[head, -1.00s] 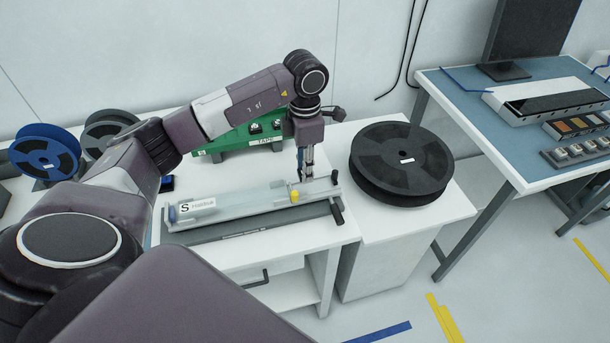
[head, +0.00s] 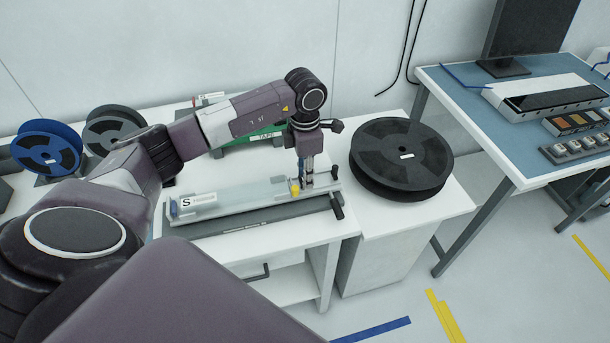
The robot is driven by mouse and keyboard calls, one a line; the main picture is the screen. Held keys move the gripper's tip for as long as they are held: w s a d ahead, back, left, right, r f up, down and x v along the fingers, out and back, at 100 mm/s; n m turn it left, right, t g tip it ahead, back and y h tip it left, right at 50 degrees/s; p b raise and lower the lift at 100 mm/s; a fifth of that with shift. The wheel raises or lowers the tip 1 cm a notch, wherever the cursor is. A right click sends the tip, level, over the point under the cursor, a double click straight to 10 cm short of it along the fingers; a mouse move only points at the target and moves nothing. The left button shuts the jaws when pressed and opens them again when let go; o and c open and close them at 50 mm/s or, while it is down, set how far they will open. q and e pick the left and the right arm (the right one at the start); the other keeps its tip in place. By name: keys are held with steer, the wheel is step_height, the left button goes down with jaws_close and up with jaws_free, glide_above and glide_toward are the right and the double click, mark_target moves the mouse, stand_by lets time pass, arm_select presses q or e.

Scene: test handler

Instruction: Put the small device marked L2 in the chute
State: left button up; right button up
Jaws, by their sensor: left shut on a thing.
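The chute (head: 240,198) is a long, pale, see-through channel on a grey base, lying across the white table with an "S" label at its left end. A yellow part (head: 295,187) sits near its right end. My left gripper (head: 304,182) points down at the chute's right end, beside the yellow part. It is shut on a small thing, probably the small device. The fingers hide most of it, and no L2 mark is readable. I cannot tell whether it touches the chute. My right gripper is not in view.
A large black reel (head: 401,158) lies right of the chute. Behind my arm is a green rack labelled TAPE (head: 262,138). A blue reel (head: 47,147) and a dark reel (head: 112,131) stand at left. A blue-topped bench (head: 470,100) is at right.

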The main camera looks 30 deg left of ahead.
arm_select(q)
steer(key=o, duration=1)
steer(key=shift+s+d+f, duration=0.15)
steer(key=shift+s+f, duration=0.2)
steer(key=shift+f, duration=0.25)
steer(key=shift+o, duration=0.3)
steer(key=shift+w+f, duration=0.15)
steer(key=shift+w+r+p, duration=0.1)
steer(key=shift+r+p, duration=0.5)
steer(key=shift+r, duration=0.1)
steer(key=shift+w+r, duration=0.15)
steer(key=shift+r, duration=0.2)
step_height(320, 180, up, 12)
steer(key=b, duration=0.4)
steer(key=shift+f, duration=0.15)
steer(key=shift+f, duration=0.1)
